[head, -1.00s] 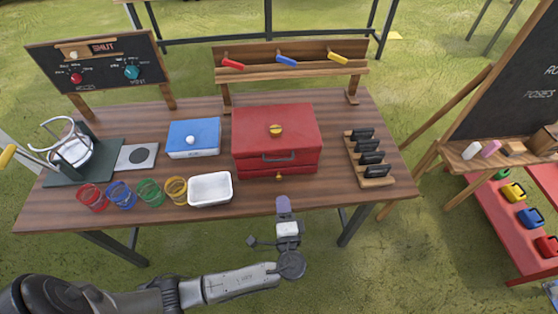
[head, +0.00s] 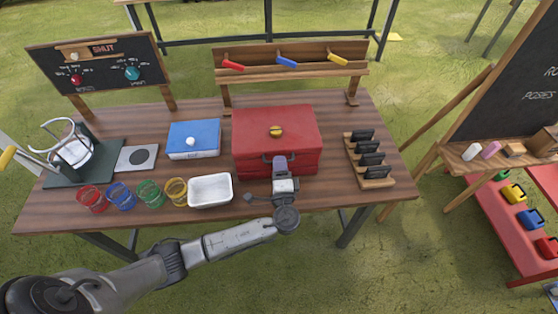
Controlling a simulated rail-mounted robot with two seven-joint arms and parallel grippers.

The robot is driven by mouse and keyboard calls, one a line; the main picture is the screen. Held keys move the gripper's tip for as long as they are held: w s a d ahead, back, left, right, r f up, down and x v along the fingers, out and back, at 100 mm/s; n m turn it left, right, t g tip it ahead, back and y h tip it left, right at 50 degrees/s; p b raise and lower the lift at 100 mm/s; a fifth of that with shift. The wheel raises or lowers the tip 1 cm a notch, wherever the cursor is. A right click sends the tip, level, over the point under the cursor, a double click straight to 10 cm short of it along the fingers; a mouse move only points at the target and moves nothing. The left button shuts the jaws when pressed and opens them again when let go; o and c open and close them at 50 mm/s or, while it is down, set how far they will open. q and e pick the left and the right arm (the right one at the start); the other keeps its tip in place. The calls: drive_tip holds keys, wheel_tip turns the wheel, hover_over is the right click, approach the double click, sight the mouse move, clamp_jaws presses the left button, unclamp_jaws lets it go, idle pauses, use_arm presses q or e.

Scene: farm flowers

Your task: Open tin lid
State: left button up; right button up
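A red box (head: 262,125) with a closed lid stands at the middle of the wooden table. It has a yellow knob (head: 276,132) on top and a dark handle (head: 268,158) on its front. A smaller blue box (head: 194,136) with a white knob stands to its left, its lid closed too. Which of them is the tin, I cannot tell. My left gripper (head: 279,164) is in front of the red box, its purple tip overlapping the right part of the handle. Contact and finger opening cannot be made out. My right gripper is not in view.
A white tray (head: 211,202) and several coloured wire baskets stand along the table's front left. A rack (head: 384,177) with dark pieces stands to the right of the red box. Boards rise behind the table. The strip between blue box and tray is clear.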

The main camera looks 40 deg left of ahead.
use_arm(q)
drive_tip(key=shift+x, duration=0.85)
clamp_jaws()
